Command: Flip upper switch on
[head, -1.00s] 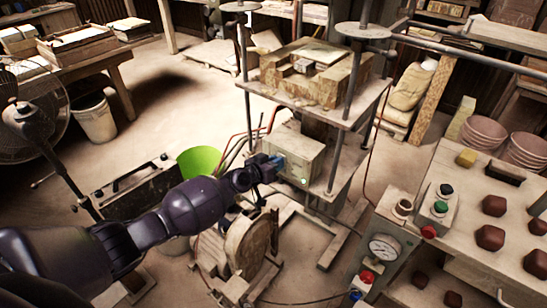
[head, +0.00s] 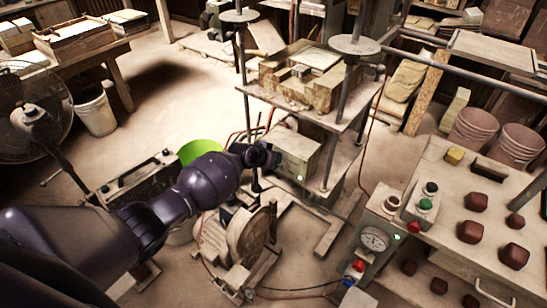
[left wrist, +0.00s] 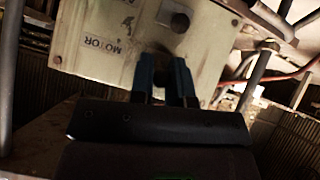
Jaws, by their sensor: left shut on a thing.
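The pale motor box (head: 298,150) sits on the press frame, with a small green light lit on its face. My left gripper (head: 270,157) is at the box face. Its blue fingers (left wrist: 164,68) are shut on a dark piece between them, apparently the upper switch, mostly hidden. My right gripper is out of view.
The press plates and posts (head: 349,100) stand above and beside the box. A control table (head: 440,180) with buttons and a gauge (head: 373,239) stands at right.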

